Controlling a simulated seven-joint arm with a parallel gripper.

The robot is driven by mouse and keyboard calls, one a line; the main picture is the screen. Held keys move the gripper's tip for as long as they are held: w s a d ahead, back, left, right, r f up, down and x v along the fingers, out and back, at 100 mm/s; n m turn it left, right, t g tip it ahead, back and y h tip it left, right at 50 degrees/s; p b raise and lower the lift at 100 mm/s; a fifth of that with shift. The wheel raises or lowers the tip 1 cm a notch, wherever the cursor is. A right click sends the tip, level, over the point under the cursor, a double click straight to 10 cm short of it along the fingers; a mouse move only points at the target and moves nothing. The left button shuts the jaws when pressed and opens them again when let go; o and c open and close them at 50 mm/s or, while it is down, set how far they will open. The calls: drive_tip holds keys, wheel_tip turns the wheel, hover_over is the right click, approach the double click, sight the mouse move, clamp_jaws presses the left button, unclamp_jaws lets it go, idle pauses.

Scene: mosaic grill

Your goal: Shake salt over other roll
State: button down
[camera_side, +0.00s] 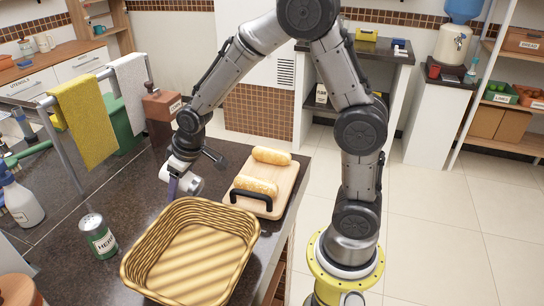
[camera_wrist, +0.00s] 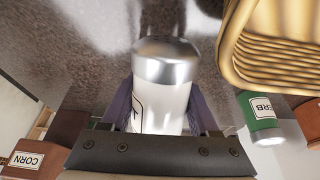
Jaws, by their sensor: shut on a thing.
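My gripper (camera_side: 176,185) is shut on a white salt shaker with a silver cap. The shaker (camera_wrist: 160,90) fills the middle of the wrist view, between the two purple fingers. In the side view the shaker (camera_side: 191,184) looks tilted, left of the cutting board and behind the basket. Two bread rolls lie on the wooden cutting board (camera_side: 284,190): a far roll (camera_side: 271,156) and a near roll (camera_side: 256,186). Neither roll shows in the wrist view. I cannot tell whether either has salt on it.
A wicker basket (camera_side: 245,238) stands in front of the board and gripper. A green herb shaker (camera_side: 100,238) stands left of the basket. The board has a black handle (camera_side: 250,196) near the near roll. A towel rack with a yellow towel (camera_side: 84,120) stands at left.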

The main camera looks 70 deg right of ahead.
idle(0.3)
drive_tip(key=s+d+r+m+h, duration=0.1)
drive_tip(key=s+d+r+m, duration=0.35)
drive_tip(key=d, duration=0.75)
drive_tip(key=s+d+r+m+h, duration=0.1)
drive_tip(key=s+d+r, duration=0.6)
drive_tip(key=d, duration=0.4)
drive_tip(key=shift+g, duration=0.3)
drive_tip(key=shift+w+d+f, duration=0.1)
drive_tip(key=shift+f, duration=1)
drive_tip(key=shift+w+d+f, duration=0.1)
drive_tip(key=shift+f, duration=1)
